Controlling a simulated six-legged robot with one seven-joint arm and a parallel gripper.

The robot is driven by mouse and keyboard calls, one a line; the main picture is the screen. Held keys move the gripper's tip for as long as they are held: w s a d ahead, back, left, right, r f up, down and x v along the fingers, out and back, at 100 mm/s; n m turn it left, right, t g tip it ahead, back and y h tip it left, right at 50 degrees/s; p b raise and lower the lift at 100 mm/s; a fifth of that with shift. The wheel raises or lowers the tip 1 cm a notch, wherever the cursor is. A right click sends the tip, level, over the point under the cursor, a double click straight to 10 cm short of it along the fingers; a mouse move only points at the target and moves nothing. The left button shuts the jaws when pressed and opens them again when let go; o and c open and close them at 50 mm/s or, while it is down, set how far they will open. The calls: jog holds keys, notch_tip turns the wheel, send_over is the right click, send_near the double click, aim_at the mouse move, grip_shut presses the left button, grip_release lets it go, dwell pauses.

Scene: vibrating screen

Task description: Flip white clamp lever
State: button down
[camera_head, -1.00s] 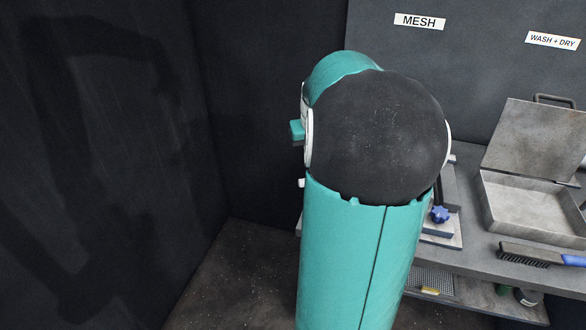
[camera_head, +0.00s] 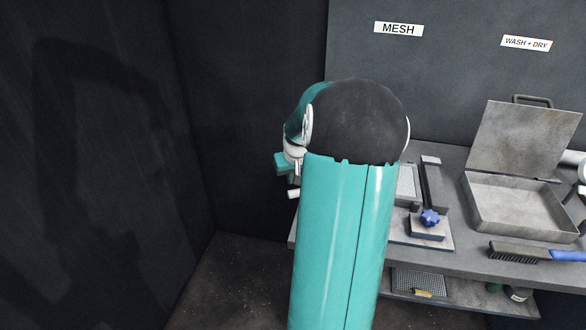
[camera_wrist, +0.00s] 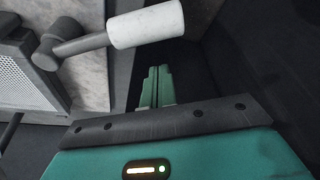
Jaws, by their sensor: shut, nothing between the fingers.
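The clamp lever shows large in the wrist view, with a white cylindrical handle (camera_wrist: 145,23) on a grey arm that runs left to a dark pivot (camera_wrist: 60,42). My gripper (camera_wrist: 157,72) has its two green fingers close together, with nothing between them. In the picture the fingertips lie just below the white handle and appear apart from it; the depth gap is unclear. In the head view a small white piece (camera_head: 294,193), perhaps the handle, shows left of my arm. My arm hides most of the clamp area there.
A perforated mesh panel (camera_wrist: 22,80) lies left of the lever. On the bench are a blue star knob (camera_head: 430,218) on a block, a dark bar (camera_head: 431,185), an open metal box (camera_head: 520,222) and a brush (camera_head: 517,253). Dark walls (camera_head: 100,150) stand at the left.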

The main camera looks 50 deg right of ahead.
jog(key=s+a, duration=0.2)
jog(key=s, duration=0.1)
jog(key=shift+a+r, duration=0.1)
jog(key=shift+r, duration=0.05)
dwell(0.5)
